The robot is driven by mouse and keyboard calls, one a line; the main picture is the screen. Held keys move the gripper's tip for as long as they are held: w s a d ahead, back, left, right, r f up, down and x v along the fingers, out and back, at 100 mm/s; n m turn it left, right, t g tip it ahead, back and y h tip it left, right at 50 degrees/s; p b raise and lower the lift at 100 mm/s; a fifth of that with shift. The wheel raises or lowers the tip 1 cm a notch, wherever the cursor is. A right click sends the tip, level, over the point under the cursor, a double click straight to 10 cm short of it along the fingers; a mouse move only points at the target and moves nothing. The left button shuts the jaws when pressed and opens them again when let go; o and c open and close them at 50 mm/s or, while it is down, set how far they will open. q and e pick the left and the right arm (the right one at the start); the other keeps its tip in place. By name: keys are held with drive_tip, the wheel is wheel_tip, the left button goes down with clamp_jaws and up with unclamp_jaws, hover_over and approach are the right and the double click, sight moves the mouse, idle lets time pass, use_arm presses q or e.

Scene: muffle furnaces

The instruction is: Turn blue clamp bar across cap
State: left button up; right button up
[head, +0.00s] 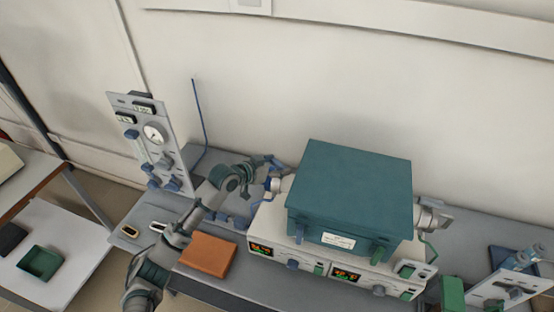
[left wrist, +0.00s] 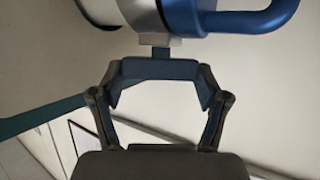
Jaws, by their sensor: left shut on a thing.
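My left gripper (head: 273,167) reaches to the left end of the teal furnace (head: 350,190) in the head view. In the left wrist view my left gripper (left wrist: 160,88) has a finger at each end of a dark blue bar (left wrist: 158,68), the clamp bar, and is shut on it. The bar lies level in that view, joined by a short grey stem to a silver and blue cap fitting (left wrist: 178,14) above. A thick blue loop handle (left wrist: 270,15) curves off to the right. In the head view the cap end (head: 284,184) is small and partly hidden. My right gripper is not in view.
The furnace stands on a pale control unit (head: 268,228) with lit displays. An orange block (head: 208,254) lies on the bench beside my left arm. A gauge panel (head: 152,140) stands at the left. A grey end fitting (head: 432,216) shows at the furnace's right side.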

use_arm(q)
drive_tip(key=shift+r+p, duration=0.15)
drive_tip(key=shift+p, duration=0.2)
drive_tip(key=n+y+p, duration=0.1)
drive_tip(key=p, duration=0.1)
drive_tip(key=n+t+y+p, duration=0.1)
drive_tip(key=p, duration=0.1)
drive_tip(key=n+t+y+p, duration=0.1)
drive_tip(key=p, duration=0.1)
drive_tip(key=shift+s+d, duration=0.2)
drive_tip(key=shift+d, duration=0.05)
drive_tip(key=shift+f+n+t+y+p, duration=0.25)
drive_tip(key=shift+n+t+y+p, duration=0.35)
drive_tip(key=shift+n+y+p, duration=0.65)
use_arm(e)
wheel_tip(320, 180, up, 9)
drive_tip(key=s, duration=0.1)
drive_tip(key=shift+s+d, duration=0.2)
use_arm(q)
drive_tip(key=shift+f+n+y, duration=0.1)
drive_tip(key=shift+n+y, duration=0.15)
drive_tip(key=shift+y, duration=0.1)
drive_tip(key=o, duration=1.2)
drive_tip(key=shift+c, duration=0.2)
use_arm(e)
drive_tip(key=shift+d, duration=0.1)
